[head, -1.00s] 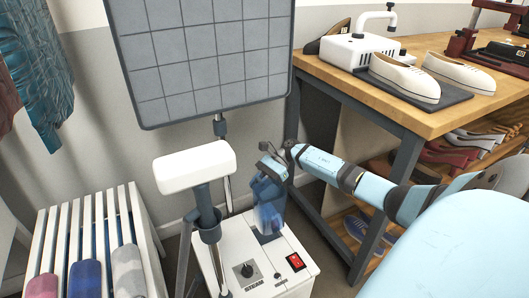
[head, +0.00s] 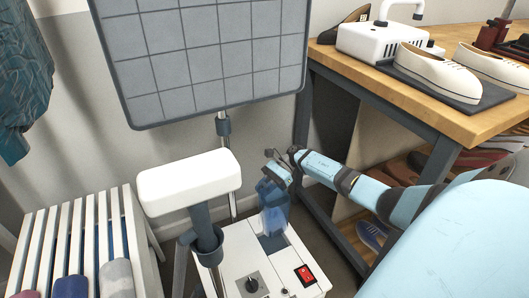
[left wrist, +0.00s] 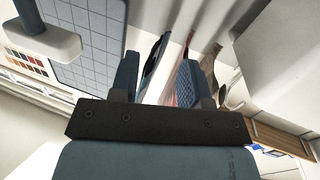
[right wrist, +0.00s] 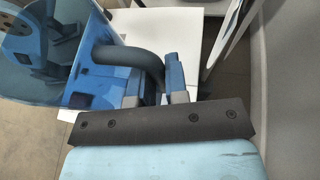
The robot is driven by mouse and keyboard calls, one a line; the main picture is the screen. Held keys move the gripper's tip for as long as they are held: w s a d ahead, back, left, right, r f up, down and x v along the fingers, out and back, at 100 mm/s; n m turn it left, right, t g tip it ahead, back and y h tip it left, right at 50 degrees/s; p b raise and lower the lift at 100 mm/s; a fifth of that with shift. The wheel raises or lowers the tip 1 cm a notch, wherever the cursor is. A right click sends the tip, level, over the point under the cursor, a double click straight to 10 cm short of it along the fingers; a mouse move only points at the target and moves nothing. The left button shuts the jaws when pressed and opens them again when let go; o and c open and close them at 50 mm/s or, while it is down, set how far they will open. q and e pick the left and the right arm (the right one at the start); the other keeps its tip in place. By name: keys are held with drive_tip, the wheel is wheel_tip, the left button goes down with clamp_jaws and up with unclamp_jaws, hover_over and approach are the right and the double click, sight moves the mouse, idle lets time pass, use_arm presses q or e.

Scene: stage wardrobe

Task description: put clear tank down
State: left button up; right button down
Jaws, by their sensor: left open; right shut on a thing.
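The clear tank (head: 273,207) is a translucent blue container. It is above the dark recess (head: 273,242) in the top of the white steamer base (head: 240,252); I cannot tell whether its lower end touches. My right gripper (head: 279,171) is shut on the tank's dark curved handle, which the right wrist view shows between the fingers (right wrist: 154,85). The tank (right wrist: 50,65) fills the upper left there, beside the white base. My left gripper (left wrist: 160,68) is open and empty in the left wrist view, and is out of the head view.
A white padded head (head: 188,180) on a pole and a grey gridded board (head: 205,60) rise by the base. A white slatted rack (head: 80,235) stands left. A wooden workbench (head: 440,105) with white shoes (head: 440,72) stands right, close to my right arm.

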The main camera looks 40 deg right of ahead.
sight(264, 201)
wheel_tip(264, 201, down, 9)
drive_tip(key=b, duration=0.3)
drive_tip(key=shift+f+b, duration=0.5)
drive_tip(key=shift+f, duration=0.45)
drive_tip(key=shift+r, duration=0.15)
use_arm(q)
drive_tip(key=w+m, duration=0.1)
drive_tip(key=w+a+r+m+t+h, duration=0.1)
drive_tip(key=m, duration=0.1)
drive_tip(key=shift+a, duration=0.25)
drive_tip(key=shift+d+f+t, duration=0.1)
drive_tip(key=shift+f+t, duration=0.1)
drive_tip(key=shift+t, duration=0.1)
use_arm(e)
drive_tip(key=c, duration=1.1)
unclamp_jaws()
drive_tip(key=shift+f, duration=0.2)
